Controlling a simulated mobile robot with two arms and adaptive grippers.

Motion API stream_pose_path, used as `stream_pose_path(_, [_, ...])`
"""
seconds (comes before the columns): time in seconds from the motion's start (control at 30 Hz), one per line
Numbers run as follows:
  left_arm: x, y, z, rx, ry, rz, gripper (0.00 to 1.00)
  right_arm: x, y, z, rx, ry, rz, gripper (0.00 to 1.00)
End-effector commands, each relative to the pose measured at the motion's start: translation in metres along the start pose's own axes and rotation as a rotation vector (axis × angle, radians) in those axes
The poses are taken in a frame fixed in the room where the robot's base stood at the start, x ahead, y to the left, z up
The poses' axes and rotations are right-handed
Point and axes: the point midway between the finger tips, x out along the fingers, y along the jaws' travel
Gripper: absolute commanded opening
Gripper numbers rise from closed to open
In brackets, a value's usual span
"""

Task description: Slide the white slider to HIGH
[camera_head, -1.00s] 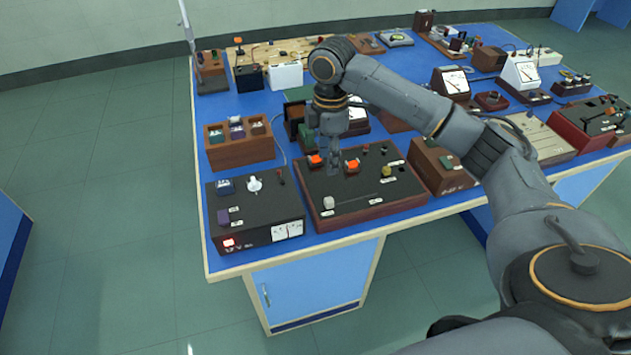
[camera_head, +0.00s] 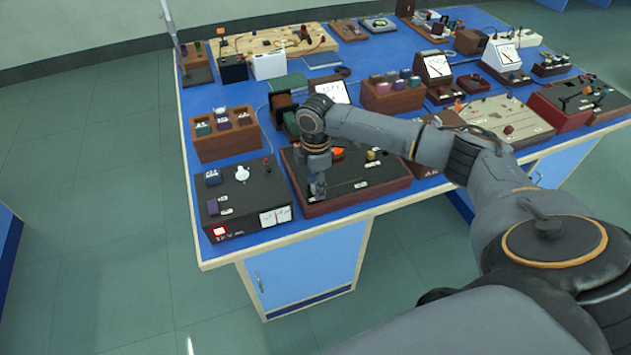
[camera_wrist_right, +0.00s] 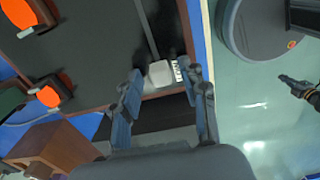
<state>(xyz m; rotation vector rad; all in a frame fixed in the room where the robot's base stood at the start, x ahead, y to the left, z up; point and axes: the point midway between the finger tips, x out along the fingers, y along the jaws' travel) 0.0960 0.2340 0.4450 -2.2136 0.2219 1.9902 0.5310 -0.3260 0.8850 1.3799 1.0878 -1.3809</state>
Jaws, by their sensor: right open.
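The white slider (camera_wrist_right: 160,72) shows in the right wrist view as a small light block at the lower end of a slot (camera_wrist_right: 146,28), close to the panel edge. It is on the dark panel with a wooden frame (camera_head: 378,180). My right gripper (camera_head: 318,190) points down over the panel's front left part and hides the slider in the head view. In the wrist view its open fingers (camera_wrist_right: 162,82) stand on either side of the slider; contact cannot be told. A white label (camera_wrist_right: 177,72) beside the slider is too small to read. My left gripper is out of view.
A black power supply box (camera_head: 240,206) stands close on the left. A wooden box with coloured blocks (camera_head: 226,144) stands behind it. Many instruments crowd the blue bench to the right.

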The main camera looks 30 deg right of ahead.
Motion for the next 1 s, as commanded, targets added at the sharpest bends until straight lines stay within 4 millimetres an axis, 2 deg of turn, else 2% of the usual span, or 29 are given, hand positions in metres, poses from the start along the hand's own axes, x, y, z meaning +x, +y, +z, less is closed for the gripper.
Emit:
stream_pose_path(0.2, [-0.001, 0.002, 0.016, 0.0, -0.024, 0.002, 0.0, 0.001, 0.0, 0.0, 0.0, 0.0, 0.0, 0.43])
stream_pose_path(0.4, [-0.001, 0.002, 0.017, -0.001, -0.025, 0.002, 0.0, 0.0, 0.0, 0.0, 0.0, 0.0, 0.0, 0.03])
stream_pose_path(0.43, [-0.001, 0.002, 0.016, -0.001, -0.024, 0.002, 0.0, 0.0, 0.0, 0.0, 0.0, 0.0, -0.001, 0.0])
stream_pose_path(0.7, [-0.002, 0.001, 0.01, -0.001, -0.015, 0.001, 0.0, 0.0, 0.0, 0.003, 0.001, -0.001, -0.001, 0.0])
stream_pose_path(0.77, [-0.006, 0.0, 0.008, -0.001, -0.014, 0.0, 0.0, -0.001, 0.0, 0.011, 0.003, -0.001, -0.003, 0.0])
stream_pose_path(0.87, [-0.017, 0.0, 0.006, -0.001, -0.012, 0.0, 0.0, -0.003, -0.001, 0.035, 0.007, -0.004, -0.005, 0.0])
stream_pose_path(1.0, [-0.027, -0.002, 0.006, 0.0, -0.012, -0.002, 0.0, -0.003, -0.001, 0.077, 0.009, -0.007, -0.005, 0.0])
